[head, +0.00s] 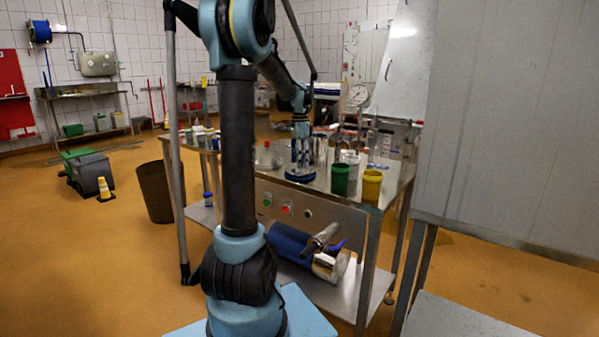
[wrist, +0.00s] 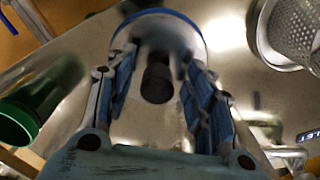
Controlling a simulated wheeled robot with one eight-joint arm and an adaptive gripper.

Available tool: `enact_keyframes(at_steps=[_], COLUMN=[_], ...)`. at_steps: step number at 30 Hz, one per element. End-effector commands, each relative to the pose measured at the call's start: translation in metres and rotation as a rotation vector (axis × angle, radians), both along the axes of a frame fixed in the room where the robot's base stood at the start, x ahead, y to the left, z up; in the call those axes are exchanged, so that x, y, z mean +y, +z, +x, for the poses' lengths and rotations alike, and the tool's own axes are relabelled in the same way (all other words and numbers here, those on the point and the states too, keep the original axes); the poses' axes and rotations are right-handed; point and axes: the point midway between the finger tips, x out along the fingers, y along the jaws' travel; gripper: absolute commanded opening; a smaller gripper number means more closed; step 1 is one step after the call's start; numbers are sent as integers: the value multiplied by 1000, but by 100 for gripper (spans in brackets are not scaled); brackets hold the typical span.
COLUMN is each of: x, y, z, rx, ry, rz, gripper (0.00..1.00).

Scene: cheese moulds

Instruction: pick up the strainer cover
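The strainer cover is most likely the round, shiny disc with a blue rim (wrist: 190,20) in the wrist view, with a dark round knob in its middle. In the head view its blue edge (head: 300,177) shows on the steel table, below my gripper (head: 300,150). In the wrist view my gripper (wrist: 158,65) is open, one blue-padded finger on each side of the knob. Gaps show between fingers and knob. I cannot tell the exact height of the fingertips above the disc.
The head view shows a yellow cup (head: 371,186) near the table's right edge. A large grey panel (head: 510,130) stands at right.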

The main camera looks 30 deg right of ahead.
Motion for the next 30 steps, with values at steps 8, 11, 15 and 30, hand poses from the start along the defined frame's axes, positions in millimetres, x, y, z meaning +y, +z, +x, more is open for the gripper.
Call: enact_keyframes(at_steps=[8,11,15,30], x=[0,0,0,0], y=[0,0,1,69], z=[0,0,0,0], rx=[0,0,0,0], ry=[0,0,0,0], rz=[0,0,0,0], gripper=[0,0,0,0])
